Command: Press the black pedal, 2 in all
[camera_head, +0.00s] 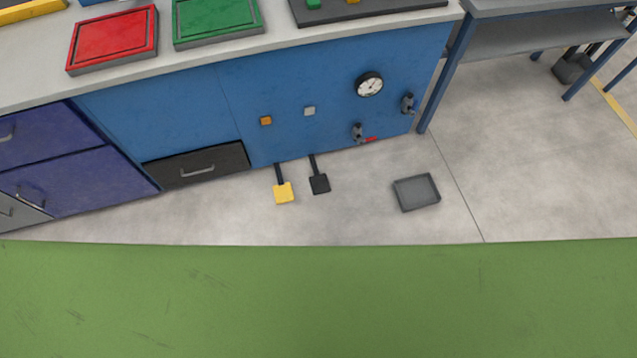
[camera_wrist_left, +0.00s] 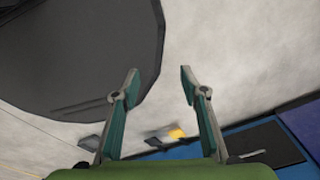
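The black pedal (camera_head: 319,183) sticks out on a short arm from the foot of the blue cabinet, low over the floor. A yellow pedal (camera_head: 284,193) is just left of it. My left gripper (camera_wrist_left: 158,84) shows only in the left wrist view. Its two fingers are spread apart with nothing between them. Beyond the fingers, the yellow pedal appears small and blurred, with a small dark shape (camera_wrist_left: 153,142) beside it that may be the black pedal. The gripper is clear of both pedals. My right gripper is in neither view.
A grey tray (camera_head: 417,193) lies on the floor right of the pedals. The blue cabinet front (camera_head: 330,120) carries a gauge (camera_head: 369,84), two small buttons and valve handles. A black drawer (camera_head: 196,168) is at left. The floor around the pedals is otherwise clear.

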